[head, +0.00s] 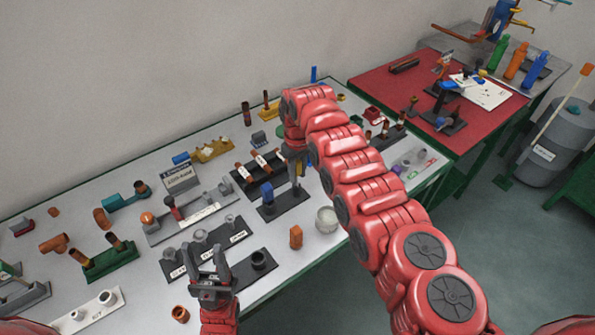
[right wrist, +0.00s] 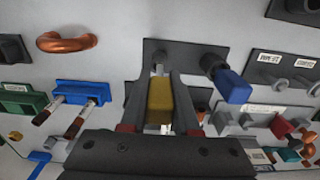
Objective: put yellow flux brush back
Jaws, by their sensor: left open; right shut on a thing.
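The yellow flux brush (right wrist: 159,101) is between the fingers of my right gripper (right wrist: 161,78) in the right wrist view. Its pale end points at a black holder plate (right wrist: 185,50); I cannot tell whether it sits in the holder or just above it. A blue-handled brush (right wrist: 233,86) stands in the same holder, beside the yellow one. In the head view my right gripper (head: 297,168) is over the black holder (head: 291,203), next to the blue handle (head: 267,192), and mostly hides the yellow brush. My left gripper (head: 207,258) is open and empty at the table's front.
A black labelled rack (head: 206,252) lies close by my left gripper. Several copper fittings and holders crowd the white table. A red table (head: 425,85) stands behind right.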

